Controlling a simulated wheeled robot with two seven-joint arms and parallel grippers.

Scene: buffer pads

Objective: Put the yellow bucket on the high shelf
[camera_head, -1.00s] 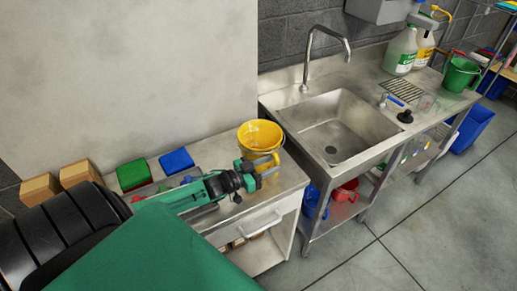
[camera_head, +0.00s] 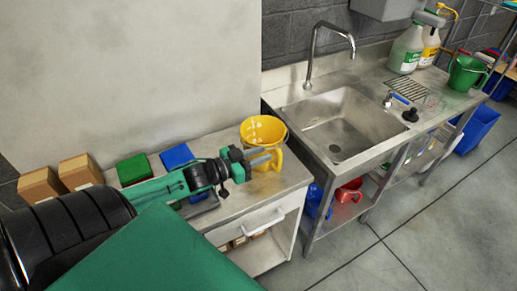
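The yellow bucket (camera_head: 263,129) stands upright on the metal counter (camera_head: 233,206), left of the sink, with its open top up and its handle on the near right side. My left gripper (camera_head: 267,156) is at the bucket's near side. Its two fingers show with a gap between them and point right toward the handle; whether they touch it I cannot tell. The fingers hold nothing that I can see. My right gripper is out of view. I cannot make out for certain which surface is the high shelf; part of a rack (camera_head: 497,45) shows at the upper right edge.
Green (camera_head: 134,169) and blue (camera_head: 177,157) pads and cardboard boxes (camera_head: 80,171) lie left of the bucket. The steel sink (camera_head: 340,124) is to the right. A green bucket (camera_head: 466,73) and jugs (camera_head: 406,49) stand beyond it. The floor at right (camera_head: 436,218) is clear.

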